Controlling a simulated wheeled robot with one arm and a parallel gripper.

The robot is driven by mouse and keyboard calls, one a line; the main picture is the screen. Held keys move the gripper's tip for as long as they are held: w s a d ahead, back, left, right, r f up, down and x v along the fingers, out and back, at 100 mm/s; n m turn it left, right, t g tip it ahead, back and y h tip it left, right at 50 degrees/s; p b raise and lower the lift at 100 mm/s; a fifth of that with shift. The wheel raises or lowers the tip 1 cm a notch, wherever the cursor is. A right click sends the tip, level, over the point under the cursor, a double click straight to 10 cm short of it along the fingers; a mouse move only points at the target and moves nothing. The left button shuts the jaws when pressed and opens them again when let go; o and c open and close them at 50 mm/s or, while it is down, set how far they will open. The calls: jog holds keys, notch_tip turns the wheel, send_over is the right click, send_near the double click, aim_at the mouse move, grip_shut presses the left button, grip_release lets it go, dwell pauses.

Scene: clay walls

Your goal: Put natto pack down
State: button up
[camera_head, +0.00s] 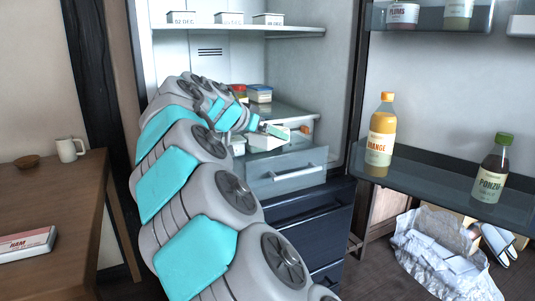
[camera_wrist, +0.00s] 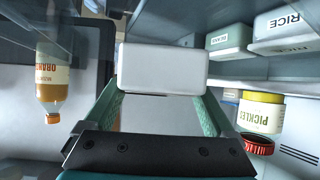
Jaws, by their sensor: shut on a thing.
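The natto pack, a plain white box, shows in the wrist view (camera_wrist: 162,68) between the teal fingers of my gripper (camera_wrist: 160,95). In the head view my gripper (camera_head: 268,129) reaches into the open fridge. My gripper is shut on the pack. I cannot tell whether the pack's underside touches the shelf. My arm hides part of the shelf's left side.
A pickles jar (camera_wrist: 262,112) and labelled boxes, one marked rice (camera_wrist: 287,30), stand near the gripper. The open door holds an orange bottle (camera_head: 380,140) and a ponzu bottle (camera_head: 492,172). A clear drawer (camera_head: 285,172) lies below.

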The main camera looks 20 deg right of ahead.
jog(key=shift+f, duration=2.85)
jog(key=shift+f, duration=0.15)
jog(key=shift+s+f+b, duration=0.15)
jog(key=shift+f+b, duration=0.45)
jog(key=o, duration=1)
jog(key=shift+f, duration=0.1)
jog(key=shift+o, duration=0.4)
jog(key=shift+d+f, duration=0.1)
jog(key=shift+f, duration=0.05)
jog(key=shift+r+p, duration=0.75)
jog(key=shift+p, duration=0.05)
jog(key=b+v, duration=0.1)
jog(key=v, duration=1.1)
jog(key=shift+r, duration=0.2)
